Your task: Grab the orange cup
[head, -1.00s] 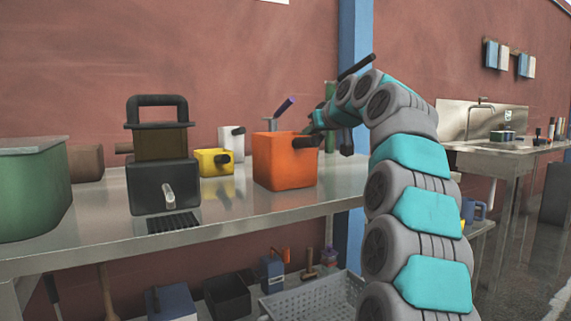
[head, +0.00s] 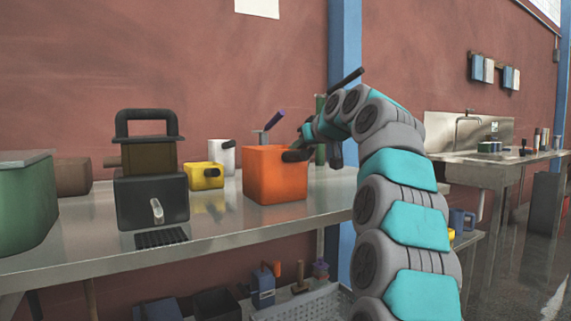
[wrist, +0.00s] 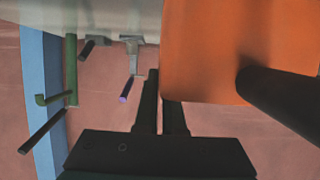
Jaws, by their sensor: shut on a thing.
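The orange cup (head: 275,178) is a squarish orange container with a dark handle (head: 297,155) facing right. It looks upright on the metal table; I see no clear gap beneath it. My gripper (head: 302,141) is at its right rear upper edge, reaching in from the right. In the wrist view the orange cup (wrist: 205,50) fills the upper right, with its dark handle crossing the right side. My gripper's fingers (wrist: 161,100) are close together at the cup's edge, shut on its wall. The exact contact is partly hidden by the cup.
A yellow cup (head: 202,177) and a white cup (head: 221,157) stand left of the orange cup. A black machine (head: 150,200) and a green container (head: 25,205) are farther left. A purple-handled tool (head: 272,122) is behind. The metal table (head: 225,225) is clear in front.

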